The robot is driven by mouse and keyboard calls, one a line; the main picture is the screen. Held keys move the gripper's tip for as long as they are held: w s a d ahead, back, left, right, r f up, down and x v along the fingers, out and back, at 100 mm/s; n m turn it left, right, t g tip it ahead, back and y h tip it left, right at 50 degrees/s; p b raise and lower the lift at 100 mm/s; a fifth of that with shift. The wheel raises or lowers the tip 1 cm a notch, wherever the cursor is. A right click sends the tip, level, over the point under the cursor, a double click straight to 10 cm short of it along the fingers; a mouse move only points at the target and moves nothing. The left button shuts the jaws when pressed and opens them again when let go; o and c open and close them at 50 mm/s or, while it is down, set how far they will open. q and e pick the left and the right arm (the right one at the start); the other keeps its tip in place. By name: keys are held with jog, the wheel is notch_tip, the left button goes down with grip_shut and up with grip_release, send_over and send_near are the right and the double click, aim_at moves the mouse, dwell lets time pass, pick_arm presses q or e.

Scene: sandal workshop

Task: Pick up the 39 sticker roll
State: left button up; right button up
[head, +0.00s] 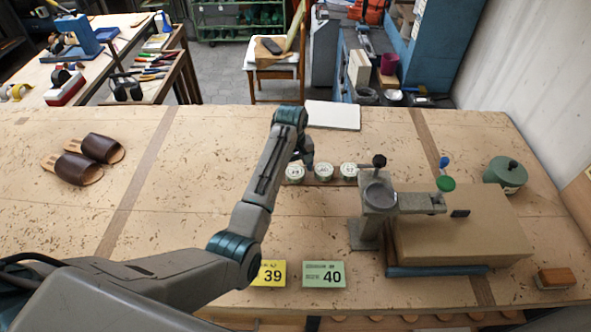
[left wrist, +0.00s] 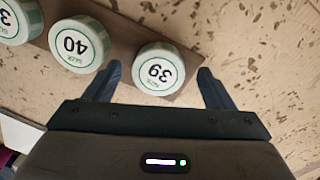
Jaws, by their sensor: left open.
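The 39 sticker roll (left wrist: 158,70) is a white disc with a pale green rim and lies label up at the end of a brown strip. In the head view it is the leftmost of three rolls (head: 295,174). My left gripper (head: 304,158) is open and hangs just above and behind it. In the left wrist view the left gripper's fingers (left wrist: 160,78) stand on either side of the 39 roll, with no clear contact. How high the fingertips are is hard to tell. My right gripper is not in view.
The 40 roll (left wrist: 79,44) sits close beside the 39 roll, with a third roll (left wrist: 14,20) beyond. A press-like device (head: 379,195) stands to the right. Yellow 39 (head: 269,273) and green 40 (head: 324,274) cards lie at the front. Brown sandals (head: 101,147) lie at the left.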

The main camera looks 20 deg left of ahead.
pick_arm(q)
jog(key=shift+w+a+f, duration=0.1)
jog(key=shift+w+f, duration=0.25)
jog(key=shift+f, duration=0.05)
jog(key=shift+s+r, duration=0.3)
jog(key=shift+s, duration=0.05)
jog(key=c, duration=0.8)
jog(key=shift+c, duration=1.4)
jog(key=shift+w+f, duration=0.1)
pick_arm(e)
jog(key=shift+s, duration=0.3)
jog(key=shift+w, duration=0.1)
